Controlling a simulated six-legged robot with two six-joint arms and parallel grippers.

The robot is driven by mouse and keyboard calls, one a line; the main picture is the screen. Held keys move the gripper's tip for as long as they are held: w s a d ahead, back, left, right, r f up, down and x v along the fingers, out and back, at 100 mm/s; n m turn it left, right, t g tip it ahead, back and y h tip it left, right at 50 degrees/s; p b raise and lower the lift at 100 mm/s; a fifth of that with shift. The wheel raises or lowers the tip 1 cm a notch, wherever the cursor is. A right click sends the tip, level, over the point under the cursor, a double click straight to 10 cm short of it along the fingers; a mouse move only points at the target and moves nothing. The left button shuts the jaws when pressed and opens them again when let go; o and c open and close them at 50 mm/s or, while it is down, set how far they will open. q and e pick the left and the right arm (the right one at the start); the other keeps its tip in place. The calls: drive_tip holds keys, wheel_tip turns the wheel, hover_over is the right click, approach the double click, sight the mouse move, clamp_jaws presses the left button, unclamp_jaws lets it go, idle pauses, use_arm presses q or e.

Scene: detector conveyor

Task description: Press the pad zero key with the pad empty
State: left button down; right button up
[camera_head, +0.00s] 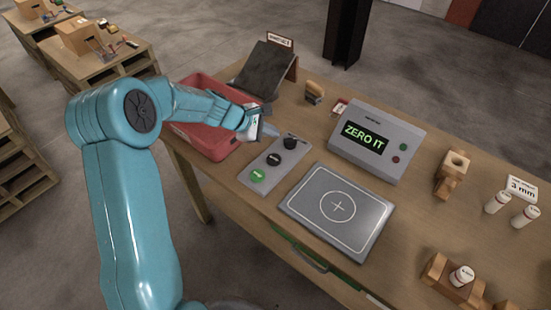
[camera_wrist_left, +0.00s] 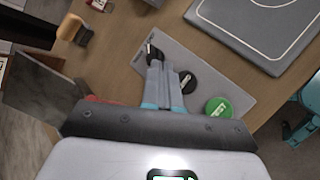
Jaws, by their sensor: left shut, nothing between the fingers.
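The grey pad (camera_head: 315,222) with a white cross and outline is empty on the wooden bench. Left of it lies a grey key panel (camera_head: 264,166) with a green key (camera_head: 257,176), a dark key (camera_head: 274,159) and a black knob (camera_head: 290,143). My left gripper (camera_head: 272,134) is shut and empty, over the panel's far end near the knob. In the left wrist view its fingers (camera_wrist_left: 162,66) lie across the panel, between the knob and the dark key (camera_wrist_left: 188,83); contact cannot be told. My right gripper is not in view.
A grey console (camera_head: 406,137) behind the pad displays "ZERO IT". A red bin (camera_head: 190,84) stands left, behind my left arm. A dark sloped chute (camera_head: 262,68) is at the back. Wooden holders (camera_head: 451,178) and white cylinders (camera_head: 497,202) stand right.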

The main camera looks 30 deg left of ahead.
sight(271, 160)
use_arm(q)
wheel_tip(271, 160, down, 8)
drive_tip(key=b, duration=0.6)
drive_tip(key=shift+f+b, duration=0.2)
drive_tip(key=shift+b, duration=0.25)
idle(1.2)
drive_tip(key=shift+f+b, duration=0.4)
drive_tip(key=shift+b, duration=0.05)
drive_tip(key=shift+f+b, duration=0.45)
idle(0.6)
drive_tip(key=shift+r, duration=0.1)
drive_tip(key=shift+r+p, duration=0.7)
drive_tip(key=shift+r, duration=0.1)
